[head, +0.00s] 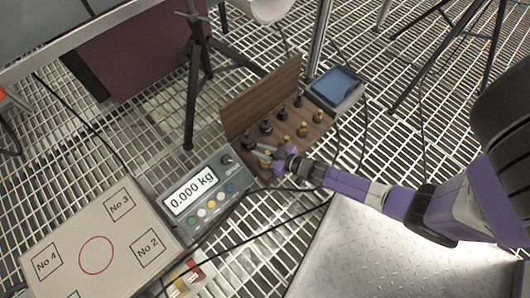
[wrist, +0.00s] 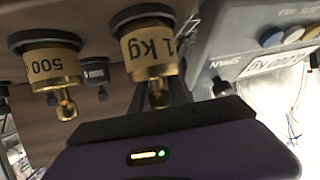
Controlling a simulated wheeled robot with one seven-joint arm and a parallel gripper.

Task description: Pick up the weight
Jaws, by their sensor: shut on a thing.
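A brass weight marked 1 kg (wrist: 150,48) is at the top centre of the wrist view, its knob between the dark fingers of my gripper (wrist: 160,98). My gripper is shut on it. A second brass weight marked 500 (wrist: 52,65) is beside it to the left, apart from the fingers. In the head view my gripper (head: 268,152) is at the near left end of a wooden weight stand (head: 262,95), which holds rows of brass and black weights. The held weight is partly hidden by the gripper there, and I cannot tell whether it is lifted.
A scale display (head: 208,190) reading 0.000 kg stands just left of the stand. Its flat platform (head: 70,240) lies farther left. A blue-topped box (head: 337,88) is right of the stand. A tripod (head: 193,75) stands behind. Cables cross the grating floor.

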